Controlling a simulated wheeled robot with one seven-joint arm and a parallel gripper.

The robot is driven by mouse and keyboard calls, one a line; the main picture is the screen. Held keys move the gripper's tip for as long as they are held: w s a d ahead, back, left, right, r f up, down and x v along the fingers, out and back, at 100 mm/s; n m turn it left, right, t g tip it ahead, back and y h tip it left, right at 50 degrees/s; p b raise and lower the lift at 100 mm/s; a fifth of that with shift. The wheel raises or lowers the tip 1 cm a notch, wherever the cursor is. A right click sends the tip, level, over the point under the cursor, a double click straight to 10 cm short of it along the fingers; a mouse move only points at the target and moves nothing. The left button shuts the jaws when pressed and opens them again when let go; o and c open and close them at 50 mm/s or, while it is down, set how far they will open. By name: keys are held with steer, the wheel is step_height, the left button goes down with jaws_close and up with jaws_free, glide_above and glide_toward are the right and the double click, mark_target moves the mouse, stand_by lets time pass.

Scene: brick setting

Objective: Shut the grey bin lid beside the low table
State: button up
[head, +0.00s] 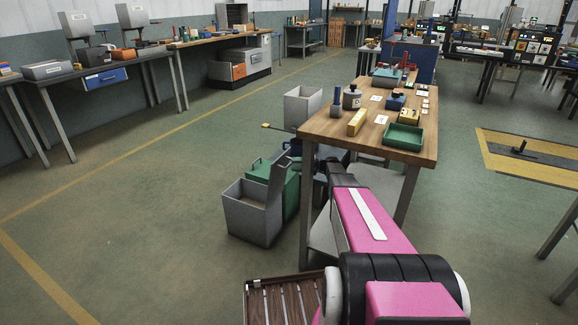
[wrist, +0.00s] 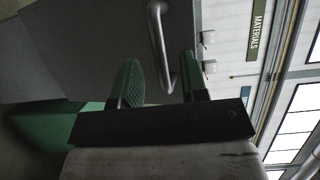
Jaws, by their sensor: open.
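The grey bin (head: 252,215) stands on the floor left of the low table (head: 345,142), in the head view. Its lid (head: 275,190) stands up, open, along the bin's right side. In the wrist view a grey panel (wrist: 100,45), seemingly the lid, fills the upper left and carries a curved metal handle (wrist: 158,35). My gripper (wrist: 160,75) is open, its two green-padded fingers on either side of the handle in the picture. I cannot tell how deep the handle sits between them or whether they touch it. In the head view the fingers are hard to make out.
A green bin (head: 290,193) stands right behind the grey one, close to the table leg. Another grey bin (head: 303,103) is farther back. Tools, boxes and a green tray (head: 404,138) crowd the tabletop. A slatted brown surface (head: 285,302) is near front. Floor at left is clear.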

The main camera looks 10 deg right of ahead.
mark_target(289, 164)
steer(key=shift+x, duration=1.7)
